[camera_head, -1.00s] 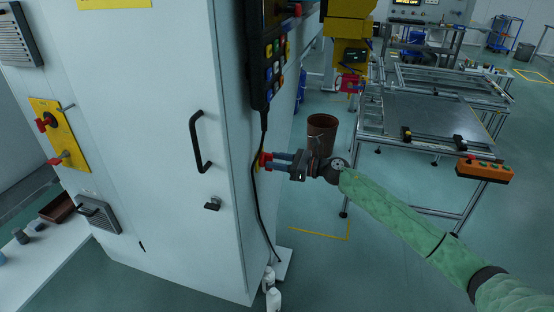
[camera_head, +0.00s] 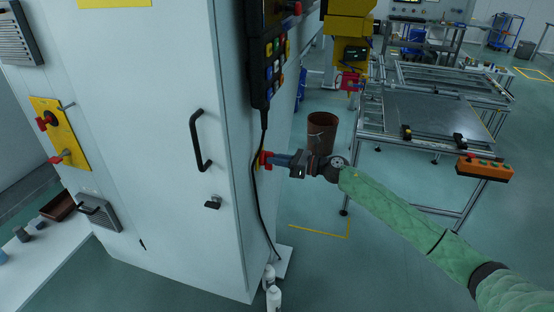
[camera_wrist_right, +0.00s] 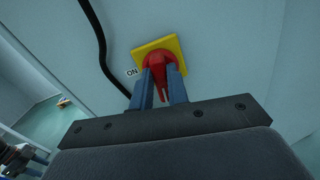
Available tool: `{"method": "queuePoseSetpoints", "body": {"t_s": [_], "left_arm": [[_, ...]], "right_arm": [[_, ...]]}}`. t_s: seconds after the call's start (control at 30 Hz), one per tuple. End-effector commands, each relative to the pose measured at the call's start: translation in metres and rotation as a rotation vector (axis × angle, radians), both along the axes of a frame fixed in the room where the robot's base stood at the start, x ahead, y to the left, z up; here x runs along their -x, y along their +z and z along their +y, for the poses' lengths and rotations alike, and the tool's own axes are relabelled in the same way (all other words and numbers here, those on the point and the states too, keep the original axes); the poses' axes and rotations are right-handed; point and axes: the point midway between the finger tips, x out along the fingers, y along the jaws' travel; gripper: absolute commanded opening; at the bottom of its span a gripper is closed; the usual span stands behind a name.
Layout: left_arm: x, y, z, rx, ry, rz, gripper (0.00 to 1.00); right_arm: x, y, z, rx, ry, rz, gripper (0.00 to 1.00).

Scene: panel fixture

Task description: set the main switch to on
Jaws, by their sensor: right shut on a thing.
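The main switch is a red rotary handle on a yellow square plate on the cabinet's right side. In the right wrist view the red handle (camera_wrist_right: 163,76) sits between the two blue-grey fingers of my right gripper (camera_wrist_right: 164,88), which is shut on it. Its pointed end aims down in that picture, toward the gripper. An "ON" label (camera_wrist_right: 132,72) is beside the plate's left edge. In the head view the switch (camera_head: 265,160) is small and partly hidden by my right gripper (camera_head: 272,160). My left gripper is not in view.
A black cable (camera_head: 256,200) hangs beside the switch from a button pendant (camera_head: 268,60). The cabinet front (camera_head: 160,130) has a black handle (camera_head: 197,141). White bottles (camera_head: 273,297) stand at its foot. A brown bin (camera_head: 322,131) stands behind my right wrist.

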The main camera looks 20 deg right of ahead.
Motion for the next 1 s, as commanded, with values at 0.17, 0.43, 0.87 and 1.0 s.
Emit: {"method": "queuePoseSetpoints", "body": {"t_s": [0.17, 0.43, 0.87, 1.0], "left_arm": [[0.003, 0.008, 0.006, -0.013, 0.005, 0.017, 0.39], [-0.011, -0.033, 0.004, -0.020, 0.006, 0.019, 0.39], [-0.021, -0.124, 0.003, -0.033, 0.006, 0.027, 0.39], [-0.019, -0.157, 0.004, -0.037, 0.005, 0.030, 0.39]], "right_arm": [[-0.001, 0.002, -0.001, -0.082, -0.001, 0.122, 0.00], [-0.002, 0.002, -0.002, -0.226, -0.002, 0.336, 0.00], [-0.003, 0.002, -0.003, -0.455, -0.002, 0.673, 0.00], [-0.004, 0.002, -0.003, -0.531, -0.002, 0.784, 0.00]]}}
